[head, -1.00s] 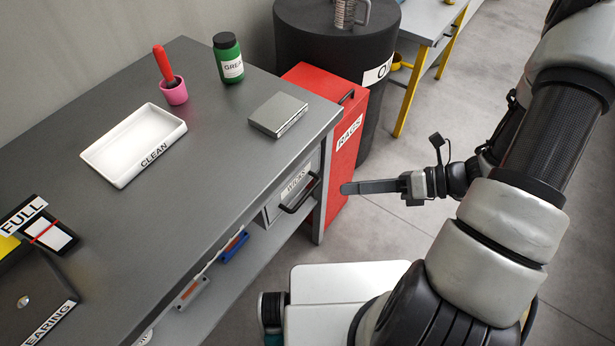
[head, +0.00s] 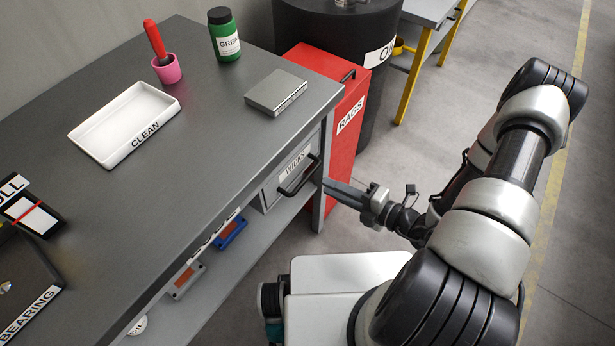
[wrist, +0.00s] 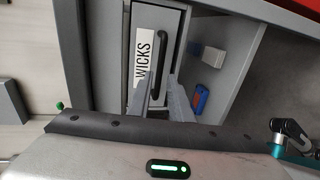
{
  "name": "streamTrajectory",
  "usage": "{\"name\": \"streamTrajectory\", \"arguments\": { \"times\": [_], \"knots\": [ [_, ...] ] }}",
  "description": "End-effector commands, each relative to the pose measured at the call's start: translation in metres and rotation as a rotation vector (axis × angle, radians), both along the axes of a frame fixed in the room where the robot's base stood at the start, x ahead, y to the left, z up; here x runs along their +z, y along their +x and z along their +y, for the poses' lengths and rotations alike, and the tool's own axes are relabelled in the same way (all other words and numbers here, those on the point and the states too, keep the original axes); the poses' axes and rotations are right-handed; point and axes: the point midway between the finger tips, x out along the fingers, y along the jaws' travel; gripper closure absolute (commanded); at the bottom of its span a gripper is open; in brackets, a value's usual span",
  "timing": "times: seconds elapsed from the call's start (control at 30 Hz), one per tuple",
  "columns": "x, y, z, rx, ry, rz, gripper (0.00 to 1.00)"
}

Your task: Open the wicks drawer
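The wicks drawer (head: 283,180) is a grey drawer with a WICKS label and a black bar handle (head: 299,177), under the right end of the workbench. It looks closed. My gripper (head: 326,186) is just right of the handle, its two fingers pointing at it with a narrow gap between them. In the wrist view, the drawer front (wrist: 143,27) and the upright handle (wrist: 157,45) lie ahead of my open gripper (wrist: 161,76). The handle lines up with the gap between the fingers. Whether the fingertips reach around the handle I cannot tell.
A red RAGS bin (head: 348,125) stands right beside the bench leg, close behind my gripper. The grey workbench top (head: 190,150) overhangs the drawer. A lower shelf (head: 225,265) holds a blue item (head: 231,232). Open floor (head: 440,140) lies to the right.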

Motion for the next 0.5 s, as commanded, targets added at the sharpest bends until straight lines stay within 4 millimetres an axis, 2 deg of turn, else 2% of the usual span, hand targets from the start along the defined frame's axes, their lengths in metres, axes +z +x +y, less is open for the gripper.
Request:
{"name": "streamTrajectory", "arguments": {
  "times": [0.03,0.2,0.5],
  "knots": [
    [-0.003,0.006,0.01,0.005,0.002,-0.001,0.81],
    [-0.011,0.028,0.037,0.006,0.0,-0.002,0.81],
    [-0.018,0.05,0.065,0.002,-0.002,-0.001,0.81]
  ]
}}
